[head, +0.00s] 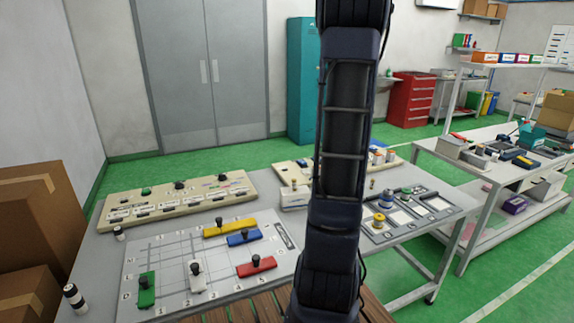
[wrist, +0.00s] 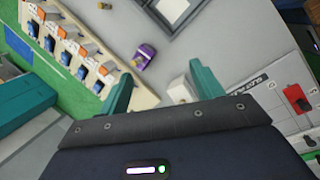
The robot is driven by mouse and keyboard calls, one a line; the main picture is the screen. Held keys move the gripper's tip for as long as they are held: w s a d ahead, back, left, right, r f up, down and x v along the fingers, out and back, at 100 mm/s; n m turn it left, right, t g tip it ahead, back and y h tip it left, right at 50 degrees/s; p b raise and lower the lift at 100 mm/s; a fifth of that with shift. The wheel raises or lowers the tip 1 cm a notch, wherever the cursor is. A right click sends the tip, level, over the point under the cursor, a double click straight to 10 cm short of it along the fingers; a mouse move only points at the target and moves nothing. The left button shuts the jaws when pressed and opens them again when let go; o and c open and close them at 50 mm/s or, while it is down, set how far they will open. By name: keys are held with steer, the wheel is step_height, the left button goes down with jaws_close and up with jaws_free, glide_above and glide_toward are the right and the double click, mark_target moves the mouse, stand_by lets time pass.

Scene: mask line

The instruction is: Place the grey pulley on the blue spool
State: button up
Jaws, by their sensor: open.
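My gripper (wrist: 162,75) is open in the wrist view, with its two teal fingers apart and nothing held between them. A white block (wrist: 178,90) shows beyond the gap, near the right finger. A small purple-blue piece with a yellowish part (wrist: 143,55) lies on the grey table beyond the left finger; I cannot tell whether it is the blue spool. In the head view, a yellow round piece (head: 379,219) and a bluish piece (head: 386,201) stand at the grey tray right of my arm. I cannot pick out the grey pulley surely. My arm hides the table's middle and the gripper there.
A gridded board (head: 215,268) holds green, white, red, blue and yellow knobbed blocks. A beige rack (head: 180,197) stands behind it. A grey framed tray (head: 415,212) lies at the right. A second bench (head: 500,160) is cluttered. Bare grey table (wrist: 225,60) shows beyond my fingers.

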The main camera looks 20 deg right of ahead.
steer(key=s+a+r+m+t, duration=0.1)
steer(key=s+a+r+m, duration=0.25)
steer(key=a, duration=0.65)
steer(key=s+a+r+m+t, duration=0.1)
steer(key=s+a+r+m, duration=0.2)
steer(key=a, duration=0.6)
steer(key=s+a+r+m+t+y, duration=0.1)
steer(key=s+a+m+y, duration=0.2)
steer(key=s+a, duration=1.1)
steer(key=shift+s+a+m, duration=0.3)
steer(key=shift+a+m, duration=0.45)
